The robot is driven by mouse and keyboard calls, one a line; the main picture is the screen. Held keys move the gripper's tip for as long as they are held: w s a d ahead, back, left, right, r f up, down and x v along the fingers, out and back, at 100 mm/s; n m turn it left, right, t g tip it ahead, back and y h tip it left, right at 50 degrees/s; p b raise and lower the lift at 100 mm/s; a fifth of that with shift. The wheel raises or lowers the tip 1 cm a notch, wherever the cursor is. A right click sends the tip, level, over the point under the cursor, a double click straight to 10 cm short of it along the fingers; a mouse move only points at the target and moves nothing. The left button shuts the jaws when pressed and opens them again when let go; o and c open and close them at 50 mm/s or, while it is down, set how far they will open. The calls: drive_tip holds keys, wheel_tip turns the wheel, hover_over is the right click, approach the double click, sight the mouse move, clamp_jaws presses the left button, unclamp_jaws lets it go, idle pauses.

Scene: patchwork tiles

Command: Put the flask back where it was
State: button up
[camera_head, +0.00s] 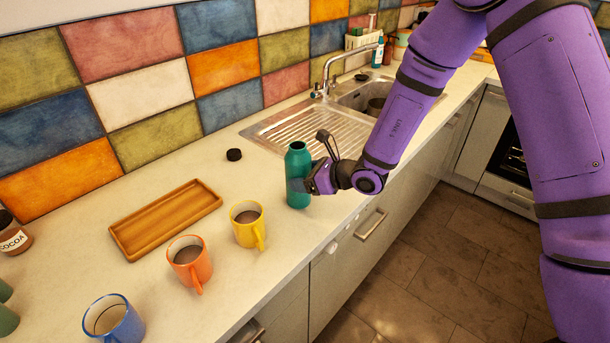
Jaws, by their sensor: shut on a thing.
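The flask (298,176) is a green upright bottle with an open, dark mouth. It is at the middle of the counter (215,275), just right of the yellow mug. My gripper (306,181) comes in from the right and is shut on the flask's side. The far finger is partly hidden by the flask. The flask's base is at or just above the counter; I cannot tell which. A small black cap (234,155) lies on the counter behind and left of the flask.
A yellow mug (248,232), an orange mug (197,270) and a blue mug (123,325) hold dark drink or stand along the front. A wooden tray (125,244) lies empty behind them. A cocoa jar (14,236) is far left. The sink (350,97) and drainer (312,130) are behind.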

drive_tip(key=o, duration=1.4)
drive_tip(key=shift+d+r, duration=0.1)
drive_tip(key=shift+r, duration=0.05)
drive_tip(key=v, duration=1.2)
drive_tip(key=s+d+r+n+g+h, duration=0.1)
drive_tip(key=s+d+r+n+g, duration=0.15)
drive_tip(key=s+r+n, duration=0.45)
drive_tip(key=s+d+r+n+g+h, duration=0.1)
drive_tip(key=s+d+r+n+g, duration=0.15)
drive_tip(key=s+r+n, duration=0.4)
drive_tip(key=s+d+r+n+t+h, duration=0.1)
drive_tip(key=s+d+r+n+h, duration=0.2)
drive_tip(key=s+d+r, duration=0.1)
drive_tip(key=s+d+r+n+t+h, duration=0.2)
drive_tip(key=s+d+r+n+h, duration=0.1)
drive_tip(key=d, duration=0.4)
drive_tip(key=s+d+r+n+t+h, duration=0.1)
drive_tip(key=s+d+r+n+h, duration=0.2)
drive_tip(key=s+d+r+h, duration=0.1)
drive_tip(key=shift+s+d+r+n, duration=0.35)
drive_tip(key=shift+s+d+r, duration=0.3)
drive_tip(key=shift+d+r, duration=0.15)
